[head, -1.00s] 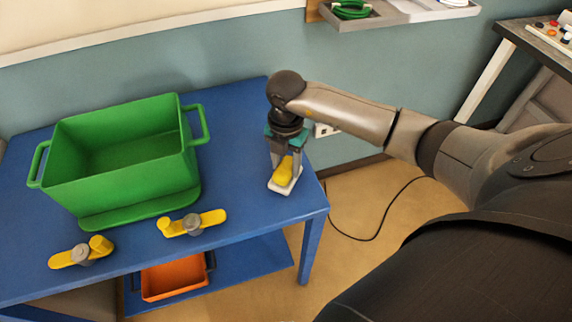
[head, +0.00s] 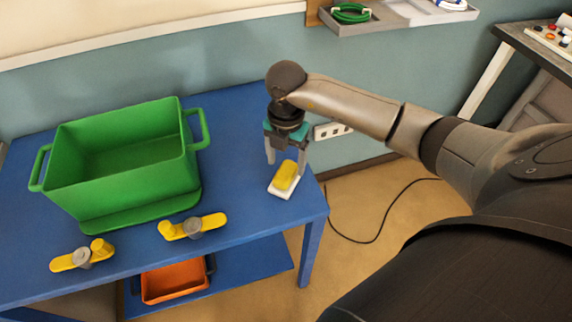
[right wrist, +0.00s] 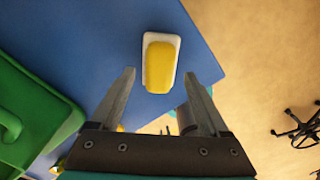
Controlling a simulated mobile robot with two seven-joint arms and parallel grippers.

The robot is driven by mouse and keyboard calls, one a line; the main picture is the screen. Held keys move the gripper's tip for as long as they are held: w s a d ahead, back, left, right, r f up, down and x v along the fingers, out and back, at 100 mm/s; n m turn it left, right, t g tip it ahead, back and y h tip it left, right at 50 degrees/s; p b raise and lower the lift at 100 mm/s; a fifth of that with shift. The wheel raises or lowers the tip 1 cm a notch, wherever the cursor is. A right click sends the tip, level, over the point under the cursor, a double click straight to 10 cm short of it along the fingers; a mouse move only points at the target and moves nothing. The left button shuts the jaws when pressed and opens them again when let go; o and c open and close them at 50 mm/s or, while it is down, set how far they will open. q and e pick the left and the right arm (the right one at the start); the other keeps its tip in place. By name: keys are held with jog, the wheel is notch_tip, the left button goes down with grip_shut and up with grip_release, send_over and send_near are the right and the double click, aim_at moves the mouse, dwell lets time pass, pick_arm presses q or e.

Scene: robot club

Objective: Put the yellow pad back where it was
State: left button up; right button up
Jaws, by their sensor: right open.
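The yellow pad (head: 287,175) lies on a white base (head: 281,194) near the right end of the blue table (head: 240,170). The pad also shows in the right wrist view (right wrist: 160,66), with the white base (right wrist: 148,40) showing around its edge. My right gripper (head: 285,163) is open and empty, its fingers pointing down just behind and above the pad. In the right wrist view the open fingertips (right wrist: 157,75) are on either side of the pad's near end, apart from it. My left gripper is not in view.
A green crate (head: 118,190) with handles stands on the table at left. Two yellow pieces with grey knobs, one left (head: 82,257) and one right (head: 193,227), lie along the front edge. An orange tray (head: 174,281) sits on the lower shelf. The table's right edge is close to the pad.

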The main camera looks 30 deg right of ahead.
aim_at(285, 170)
notch_tip(285, 170, up, 9)
jog(key=p, duration=0.1)
jog(key=shift+a, duration=0.15)
dwell(1.6)
